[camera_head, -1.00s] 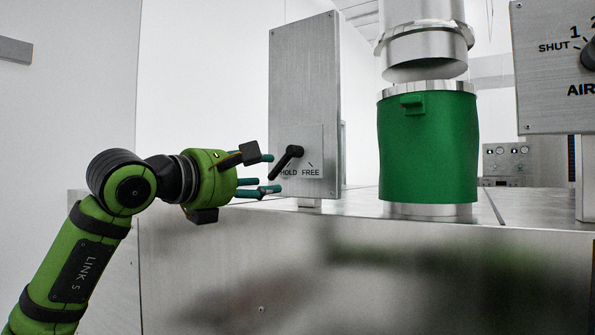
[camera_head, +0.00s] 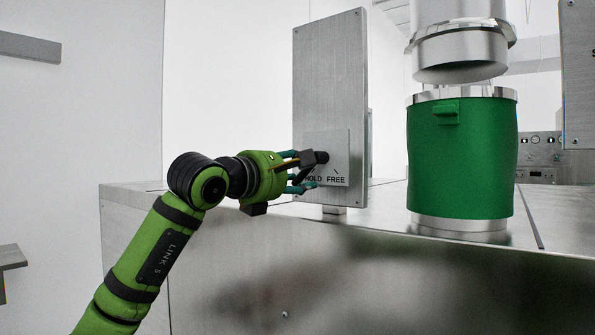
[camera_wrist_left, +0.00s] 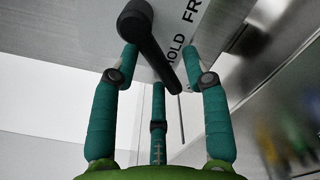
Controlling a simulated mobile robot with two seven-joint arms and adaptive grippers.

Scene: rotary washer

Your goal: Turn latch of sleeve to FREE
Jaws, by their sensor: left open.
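The black latch handle (camera_head: 322,157) sits on a small plate (camera_head: 341,150) on an upright metal panel, above the words HOLD and FREE. My left gripper (camera_head: 308,173) is open at the latch and hides part of its lever. In the left wrist view the lever (camera_wrist_left: 155,55) runs from its round hub down between my spread teal fingers (camera_wrist_left: 160,66). I cannot tell whether any finger touches it. The lever slants toward the HOLD side. The green sleeve (camera_head: 460,165) stands upright right of the panel. My right gripper is out of view.
The tall metal panel (camera_head: 330,70) stands on the steel worktop (camera_head: 375,215). A metal pipe (camera_head: 459,50) hangs above the sleeve with a gap between. Another panel (camera_head: 578,90) is at the right edge. A grey ledge (camera_head: 12,257) is at the far left.

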